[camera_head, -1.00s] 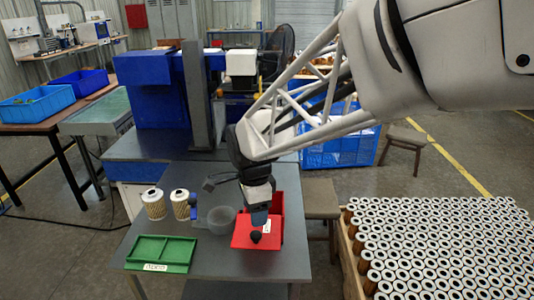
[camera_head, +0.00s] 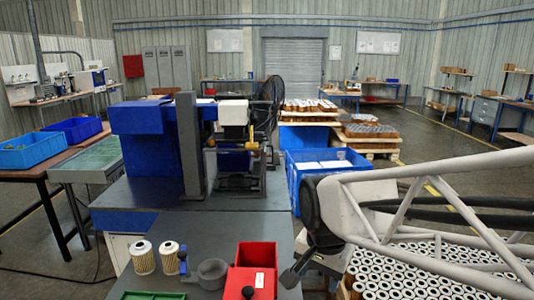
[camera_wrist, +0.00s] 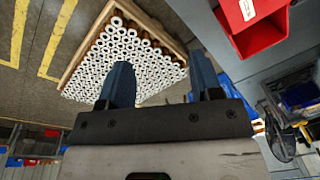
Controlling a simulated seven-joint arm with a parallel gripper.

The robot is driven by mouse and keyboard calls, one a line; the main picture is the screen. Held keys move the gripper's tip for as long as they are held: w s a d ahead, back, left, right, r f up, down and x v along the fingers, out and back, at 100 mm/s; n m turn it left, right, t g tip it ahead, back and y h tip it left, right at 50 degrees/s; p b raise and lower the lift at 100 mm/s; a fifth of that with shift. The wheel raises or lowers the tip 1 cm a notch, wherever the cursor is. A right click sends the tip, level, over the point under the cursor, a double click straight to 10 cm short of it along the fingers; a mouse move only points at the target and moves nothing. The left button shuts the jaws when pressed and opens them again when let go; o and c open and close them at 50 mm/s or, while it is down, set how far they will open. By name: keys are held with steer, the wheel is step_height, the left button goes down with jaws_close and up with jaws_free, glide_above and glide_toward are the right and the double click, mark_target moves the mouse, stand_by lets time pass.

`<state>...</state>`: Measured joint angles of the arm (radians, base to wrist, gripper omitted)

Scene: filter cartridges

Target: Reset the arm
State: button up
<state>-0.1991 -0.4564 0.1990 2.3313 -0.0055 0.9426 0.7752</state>
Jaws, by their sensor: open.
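My gripper (camera_wrist: 159,62) shows in the wrist view as two blue fingers, spread apart with nothing between them. It hangs off the table's right side, with a crate of cartridges (camera_wrist: 135,55) beyond the fingers. In the head view my arm comes in from the right, and the fingers do not show. Two pale filter cartridges (camera_head: 142,257) (camera_head: 170,257) stand upright on the grey table (camera_head: 225,222). The red bin also shows in the wrist view (camera_wrist: 272,38).
A green tray (camera_head: 150,296) is cut off at the bottom edge. A blue machine (camera_head: 150,145) stands behind the table. A blue crate (camera_head: 324,164) stands back right. The crate of cartridges (camera_head: 400,262) lies behind my arm at the right. Bare floor shows further back.

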steer(key=s+d+n+t, duration=0.1)
steer(key=s+d+n, duration=0.5)
steer(key=s+d, duration=0.2)
steer(key=shift+s+d+r, duration=0.15)
steer(key=shift+s+r, duration=0.15)
steer(key=shift+s, duration=0.8)
